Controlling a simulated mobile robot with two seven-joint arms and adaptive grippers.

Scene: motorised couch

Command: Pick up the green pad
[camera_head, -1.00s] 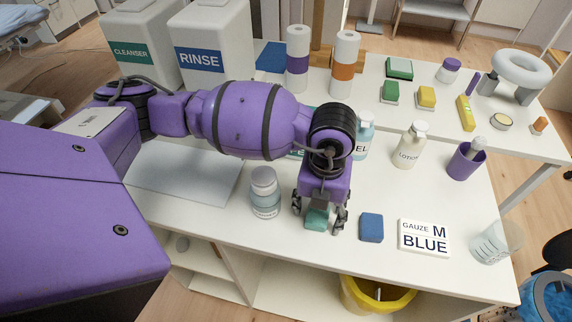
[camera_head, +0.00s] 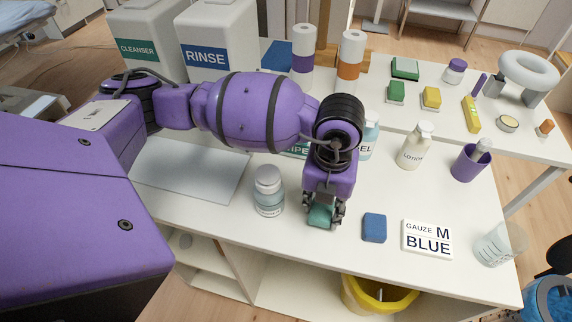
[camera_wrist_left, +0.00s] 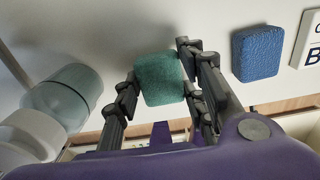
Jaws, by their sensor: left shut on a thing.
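The green pad (camera_head: 321,215) is near the front of the white table, between a lidded jar and a blue pad. My left gripper (camera_head: 323,217) points down over it, with its fingers closed on the pad's two sides. In the left wrist view the green pad (camera_wrist_left: 160,79) sits between the fingertips (camera_wrist_left: 158,80). I cannot tell whether the pad still touches the table. My right gripper is not in view.
A jar (camera_head: 268,192) stands close on the left and a blue pad (camera_head: 374,228) lies close on the right. A gauze card (camera_head: 427,238) lies further right. A yellow-lined bin (camera_head: 377,296) is below the front edge. Bottles stand behind.

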